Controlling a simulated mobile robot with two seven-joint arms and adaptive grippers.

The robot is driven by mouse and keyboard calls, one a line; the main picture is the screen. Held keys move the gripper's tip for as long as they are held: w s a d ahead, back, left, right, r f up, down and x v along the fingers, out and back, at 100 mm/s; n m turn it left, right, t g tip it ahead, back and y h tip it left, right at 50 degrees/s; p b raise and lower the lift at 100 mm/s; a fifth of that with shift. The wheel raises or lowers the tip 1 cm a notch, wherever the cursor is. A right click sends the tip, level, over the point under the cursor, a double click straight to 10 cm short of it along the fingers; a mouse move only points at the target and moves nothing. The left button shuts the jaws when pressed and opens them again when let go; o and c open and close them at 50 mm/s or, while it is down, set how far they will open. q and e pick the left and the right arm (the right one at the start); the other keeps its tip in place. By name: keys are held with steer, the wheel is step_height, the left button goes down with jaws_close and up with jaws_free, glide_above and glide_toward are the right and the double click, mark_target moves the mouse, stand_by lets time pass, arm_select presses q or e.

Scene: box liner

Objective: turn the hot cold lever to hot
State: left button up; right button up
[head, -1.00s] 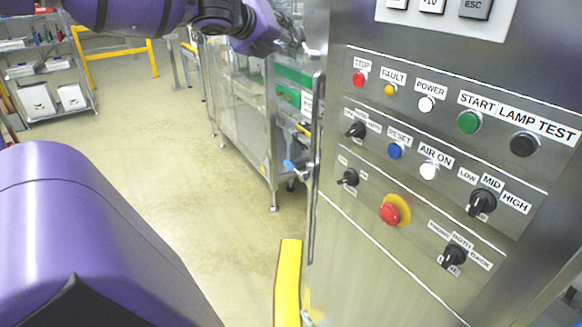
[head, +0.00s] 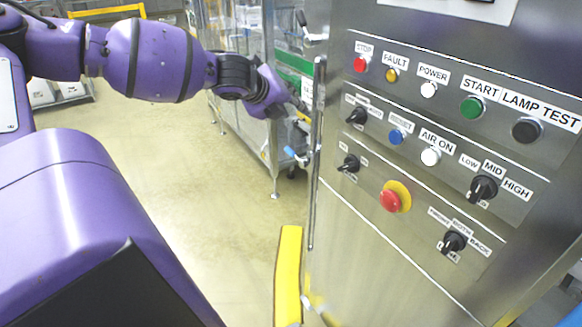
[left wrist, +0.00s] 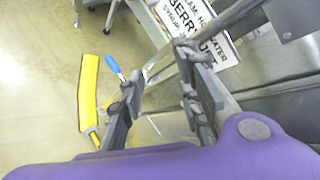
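No lever with a readable hot or cold label shows. A small black selector knob (head: 348,163) sits low left on the steel panel (head: 390,240); its tags are too small to read. A blue-handled lever (head: 292,153) is left of the panel edge; its blue handle (left wrist: 114,68) also shows in the left wrist view. My left gripper (left wrist: 160,62) is open, its fingers apart, with a metal bar (left wrist: 228,18) close by; contact is unclear. In the head view its fingers are largely hidden near the panel's left edge. My right gripper is in no view.
Other panel controls include a red emergency button (head: 391,200) and a black LOW MID HIGH knob (head: 482,189). A vertical handle bar (head: 317,150) runs along the panel edge. A yellow rail (head: 288,275) stands below. The floor (head: 215,220) at left is clear.

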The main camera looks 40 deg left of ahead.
arm_select(q)
steer(key=s+d+f+n+g, duration=0.1)
steer(key=s+d+f, duration=0.1)
steer(key=f, duration=0.5)
steer(key=s+d+f+n+h, duration=0.1)
steer(key=s+d+f, duration=0.1)
steer(key=f, duration=0.5)
steer(key=shift+s+d+f+g, duration=0.2)
steer(key=shift+s+d+g, duration=0.15)
steer(key=shift+d+g, duration=0.1)
